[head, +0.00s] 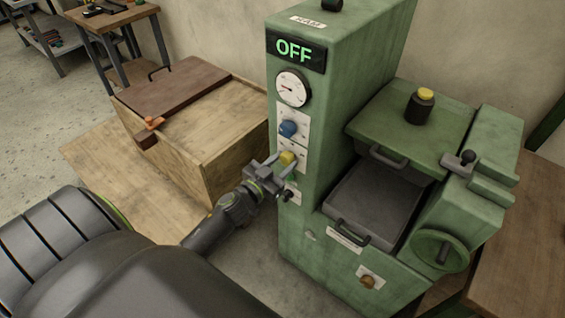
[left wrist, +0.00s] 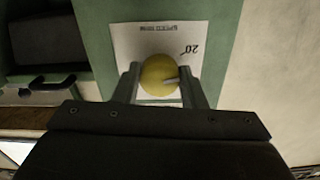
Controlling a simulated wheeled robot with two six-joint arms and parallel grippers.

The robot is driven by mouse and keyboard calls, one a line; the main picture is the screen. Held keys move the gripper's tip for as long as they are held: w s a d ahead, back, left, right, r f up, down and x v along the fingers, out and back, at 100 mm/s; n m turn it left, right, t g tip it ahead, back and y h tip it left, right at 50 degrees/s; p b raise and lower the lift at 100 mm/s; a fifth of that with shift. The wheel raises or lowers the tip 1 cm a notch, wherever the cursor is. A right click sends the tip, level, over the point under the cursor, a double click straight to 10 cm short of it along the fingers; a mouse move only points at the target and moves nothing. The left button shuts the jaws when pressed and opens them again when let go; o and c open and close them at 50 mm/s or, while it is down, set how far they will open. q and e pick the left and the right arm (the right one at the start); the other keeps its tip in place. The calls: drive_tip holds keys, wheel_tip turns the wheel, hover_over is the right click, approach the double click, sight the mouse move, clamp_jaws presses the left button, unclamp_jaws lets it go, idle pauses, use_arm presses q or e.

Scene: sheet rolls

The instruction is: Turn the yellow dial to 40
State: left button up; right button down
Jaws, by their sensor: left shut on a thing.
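The yellow dial (head: 287,158) sits on a white plate on the front of the green machine (head: 300,225), below a blue dial. My left gripper (head: 277,165) is at the yellow dial, with a finger on each side of it. In the left wrist view the round yellow dial (left wrist: 160,75) lies between the two fingers of my left gripper (left wrist: 161,82). A pale pointer mark shows on its right part. The plate (left wrist: 125,42) bears a "20" near the dial's upper right, and smaller print too blurred to read. No "40" can be made out. My right gripper is not in view.
The blue dial (head: 288,129), a round gauge (head: 292,88) and an "OFF" display (head: 295,51) are above on the same face. A wooden box (head: 190,140) with a brown lid stands to the left. A handwheel (head: 440,250) sticks out at the machine's right.

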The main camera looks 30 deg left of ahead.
use_arm(q)
drive_tip(key=m, duration=0.4)
drive_tip(key=shift+m, duration=0.3)
drive_tip(key=m, duration=0.5)
drive_tip(key=shift+a, duration=0.1)
drive_tip(key=m, duration=0.6)
drive_tip(key=shift+m+b, duration=0.3)
drive_tip(key=shift+m, duration=2)
drive_tip(key=o, duration=1)
drive_tip(key=shift+r, duration=0.1)
drive_tip(key=shift+s, duration=0.15)
